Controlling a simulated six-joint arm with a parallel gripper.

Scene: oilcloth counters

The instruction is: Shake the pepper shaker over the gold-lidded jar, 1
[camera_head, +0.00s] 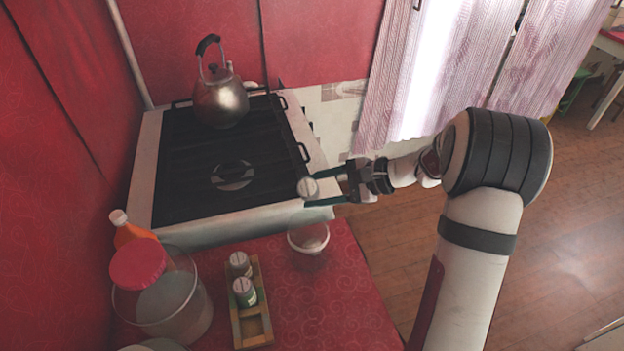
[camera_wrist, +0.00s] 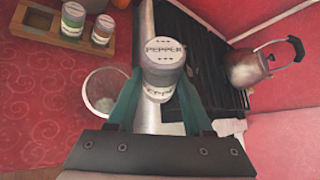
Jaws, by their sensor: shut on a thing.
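My gripper (camera_head: 309,189) is shut on the pepper shaker (camera_wrist: 163,52), whose grey top reads PEPPER in the wrist view. In the head view the shaker (camera_head: 307,187) shows as a pale round shape between the dark green fingers. It is held in the air near the stove's front right corner, above the picture position of a small white bowl (camera_head: 308,238). In the wrist view the bowl (camera_wrist: 104,92) lies left of the shaker.
A wooden rack (camera_head: 254,328) holds two shakers (camera_head: 243,290) on the red cloth counter. An orange bottle (camera_head: 130,230) stands behind the red-lidded jar. The black-topped stove (camera_head: 190,205) carries a metal kettle (camera_head: 221,102) at the back.

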